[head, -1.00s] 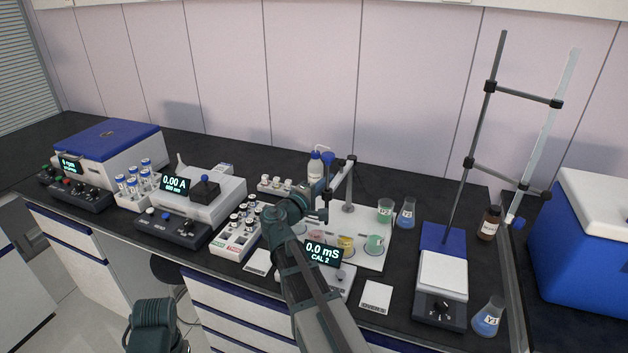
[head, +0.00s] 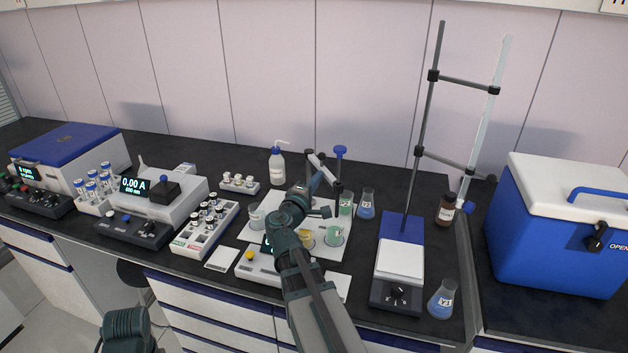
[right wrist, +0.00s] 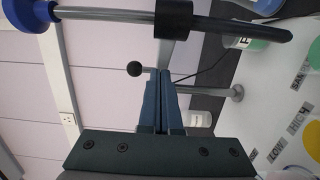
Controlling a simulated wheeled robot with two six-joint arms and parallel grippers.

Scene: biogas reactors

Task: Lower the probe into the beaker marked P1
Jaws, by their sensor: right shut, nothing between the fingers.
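The probe (head: 340,152) has a blue cap and hangs upright in a black holder above the white mat. In the right wrist view its shaft (right wrist: 110,16) crosses the top, through the black holder (right wrist: 173,20). My right gripper (head: 326,172) is beside the probe. Its fingers (right wrist: 160,75) are shut and empty, close to a black ball knob (right wrist: 134,69). I cannot read a P1 mark. My left gripper is out of view.
A white mat (head: 335,253) lies under the beakers; my right arm hides part of it and the meter (head: 250,267).

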